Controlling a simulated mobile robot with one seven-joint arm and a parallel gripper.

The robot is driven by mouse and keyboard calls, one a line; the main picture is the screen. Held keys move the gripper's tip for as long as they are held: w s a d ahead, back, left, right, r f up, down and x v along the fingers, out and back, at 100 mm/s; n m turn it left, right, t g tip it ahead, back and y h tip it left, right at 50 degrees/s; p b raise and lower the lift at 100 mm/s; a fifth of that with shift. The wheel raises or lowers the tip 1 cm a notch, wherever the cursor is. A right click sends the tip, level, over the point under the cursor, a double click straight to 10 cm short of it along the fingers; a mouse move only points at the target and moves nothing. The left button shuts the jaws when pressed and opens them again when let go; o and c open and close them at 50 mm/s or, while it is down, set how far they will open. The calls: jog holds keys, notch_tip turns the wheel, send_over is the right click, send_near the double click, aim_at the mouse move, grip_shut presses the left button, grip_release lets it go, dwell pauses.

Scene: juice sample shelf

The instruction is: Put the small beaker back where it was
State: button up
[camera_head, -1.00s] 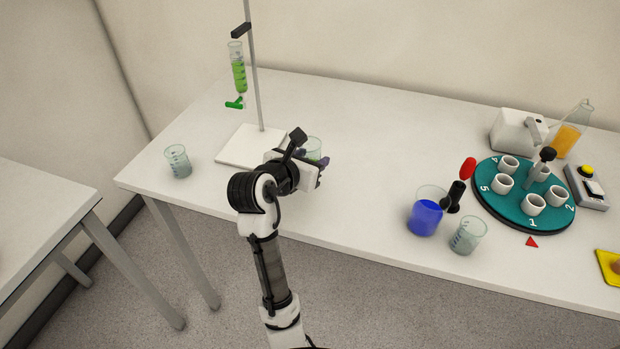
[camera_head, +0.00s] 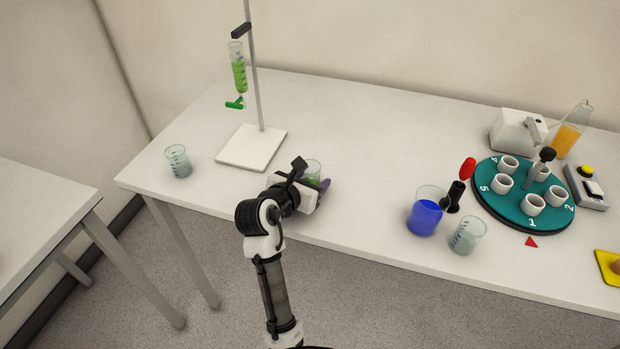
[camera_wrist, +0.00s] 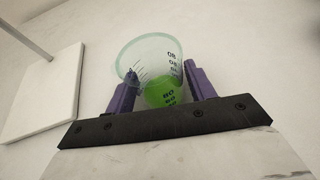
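A small clear beaker (camera_head: 313,168) with green liquid is between the fingers of my gripper (camera_head: 318,188), near the front edge of the table. In the wrist view the beaker (camera_wrist: 150,52) shows its wide rim, dark markings and green liquid low down. The purple fingers of my gripper (camera_wrist: 162,82) stand on both sides of it and appear closed on it. My gripper hides part of the beaker in the head view. Whether its base touches the table I cannot tell.
A stand with a white base (camera_head: 250,148) holds a green-filled burette (camera_head: 238,68). One clear beaker (camera_head: 178,161) is at the left; another (camera_head: 467,236) is beside a blue-filled beaker (camera_head: 425,212). A teal carousel (camera_head: 510,215) is at right. The table's middle is clear.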

jog(key=shift+o, duration=1)
jog(key=shift+r, duration=0.15)
jog(key=b+v, duration=0.1)
jog(key=v, duration=1.1)
jog(key=shift+a, duration=0.1)
